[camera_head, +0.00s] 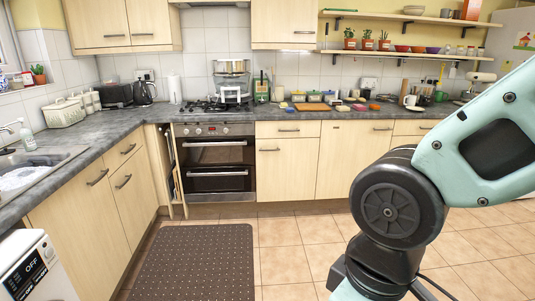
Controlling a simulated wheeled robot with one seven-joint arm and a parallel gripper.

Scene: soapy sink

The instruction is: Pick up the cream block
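I cannot pick out the cream block for certain. Several small coloured pieces (358,107) lie on the back counter right of the hob, some of them pale or yellowish, but they are too small and far to tell apart. My arm fills the right side of the view, bent at a black joint, and runs out of the bottom edge. My gripper is out of view, so its state and anything in it are hidden.
A wooden board (312,107) and several low containers stand on the back counter (215,116). The hob and oven (216,165) are left of them. A soapy sink (40,165) is at left. A brown mat (195,262) lies on the otherwise clear tiled floor.

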